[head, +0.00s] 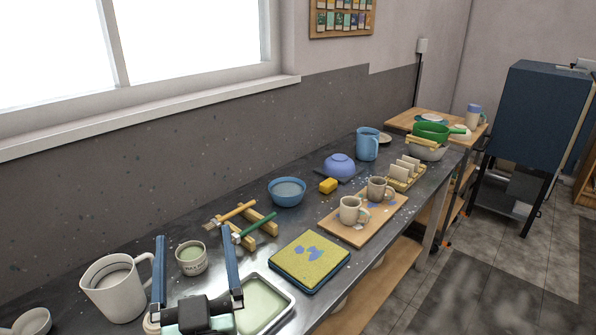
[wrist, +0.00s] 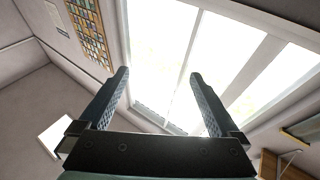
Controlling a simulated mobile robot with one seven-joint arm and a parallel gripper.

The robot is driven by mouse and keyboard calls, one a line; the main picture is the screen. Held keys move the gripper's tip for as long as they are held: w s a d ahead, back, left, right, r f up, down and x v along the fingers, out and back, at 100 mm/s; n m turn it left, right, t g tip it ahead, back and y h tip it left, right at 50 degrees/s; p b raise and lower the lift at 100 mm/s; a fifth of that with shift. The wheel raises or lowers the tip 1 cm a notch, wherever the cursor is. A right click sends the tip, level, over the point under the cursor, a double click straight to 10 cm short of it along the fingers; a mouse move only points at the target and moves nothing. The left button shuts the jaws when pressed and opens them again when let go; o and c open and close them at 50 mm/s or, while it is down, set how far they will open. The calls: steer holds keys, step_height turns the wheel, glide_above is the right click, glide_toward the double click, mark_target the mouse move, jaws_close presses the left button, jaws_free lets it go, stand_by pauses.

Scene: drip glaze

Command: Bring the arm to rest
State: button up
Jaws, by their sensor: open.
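My gripper (head: 194,270) is at the lower left of the head view, above the near part of the metal bench (head: 190,228). Its two blue-grey fingers point up and stand wide apart, with nothing between them. In the wrist view the open gripper (wrist: 163,98) shows against the window, wall and ceiling, so the wrist camera looks upward. No object touches the fingertips. The fingers and wrist hide part of a pale-green tray (head: 262,306) behind them in the head view.
Brushes on a wooden rest (head: 262,228), a yellow sponge-topped pad (head: 310,258), a blue bowl (head: 287,192) and a board with two mugs (head: 334,222) lie to the right.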

steer(key=s+d+r+m+t+h, duration=0.15)
steer(key=d+r, duration=0.25)
steer(key=r, duration=0.6)
steer(key=s+d+r+t+h, duration=0.15)
steer(key=d+r, duration=0.25)
steer(key=r, duration=0.6)
steer(key=s+d+r+m+t+h, duration=0.1)
steer(key=s+d+r, duration=0.2)
steer(key=r, duration=0.3)
steer(key=s+d+r+m+t+h, duration=0.1)
steer(key=s+d+r+t+h, duration=0.1)
steer(key=s+r, duration=0.3)
steer(key=shift+s+d+r+t, duration=0.3)
steer(key=shift+d+r, duration=0.4)
steer(key=shift+r, duration=0.15)
